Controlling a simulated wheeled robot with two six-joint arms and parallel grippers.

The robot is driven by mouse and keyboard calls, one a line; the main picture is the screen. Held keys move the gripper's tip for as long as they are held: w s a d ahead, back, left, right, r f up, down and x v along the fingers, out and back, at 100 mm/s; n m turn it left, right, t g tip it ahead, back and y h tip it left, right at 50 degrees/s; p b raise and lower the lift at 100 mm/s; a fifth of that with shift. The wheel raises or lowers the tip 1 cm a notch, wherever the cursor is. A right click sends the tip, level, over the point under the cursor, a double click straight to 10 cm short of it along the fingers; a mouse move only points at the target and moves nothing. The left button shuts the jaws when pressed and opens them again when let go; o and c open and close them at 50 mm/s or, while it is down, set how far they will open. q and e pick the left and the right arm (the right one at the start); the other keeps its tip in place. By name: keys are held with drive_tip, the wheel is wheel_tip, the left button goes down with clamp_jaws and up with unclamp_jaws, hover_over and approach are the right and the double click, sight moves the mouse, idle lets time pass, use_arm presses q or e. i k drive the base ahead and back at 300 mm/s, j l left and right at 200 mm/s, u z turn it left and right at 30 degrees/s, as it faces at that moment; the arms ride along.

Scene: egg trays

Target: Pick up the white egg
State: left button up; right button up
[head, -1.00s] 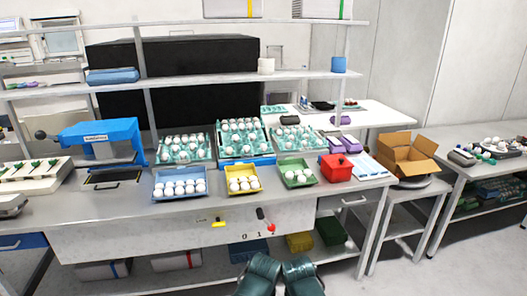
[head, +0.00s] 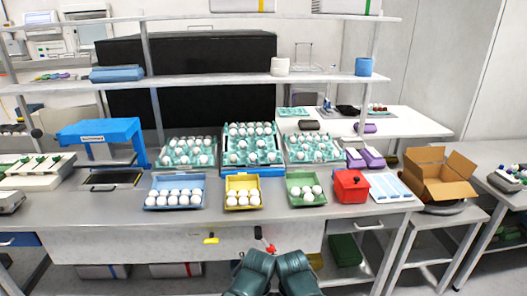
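Several white eggs lie in each of three shallow trays at the table's front: eggs (head: 184,197) in the blue tray (head: 175,180), eggs (head: 243,198) in the yellow tray (head: 243,178), and eggs (head: 307,194) in the green tray (head: 305,179). More white eggs (head: 250,142) sit in teal egg trays behind them, the middle one raised on a blue stand (head: 270,171). Which egg is meant cannot be told. Two dark teal parts of my arms show at the bottom centre, below the table edge. No gripper fingertips are visible.
A red box (head: 345,190) and a light blue rack (head: 389,188) stand right of the green tray. An open cardboard box (head: 446,187) is on a side stand. A blue machine (head: 97,132) stands left. A shelf (head: 210,82) spans above the eggs. The tabletop's front strip is clear.

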sight(271, 156)
drive_tip(key=i+l+u, duration=0.25)
drive_tip(key=i+l, duration=0.15)
drive_tip(key=l, duration=0.2)
drive_tip(key=i+l+u, duration=0.15)
drive_tip(key=l, duration=0.2)
drive_tip(key=i+l+u, duration=0.1)
drive_tip(key=i+l, duration=0.15)
drive_tip(key=i+l+u, duration=0.15)
drive_tip(key=l, duration=0.3)
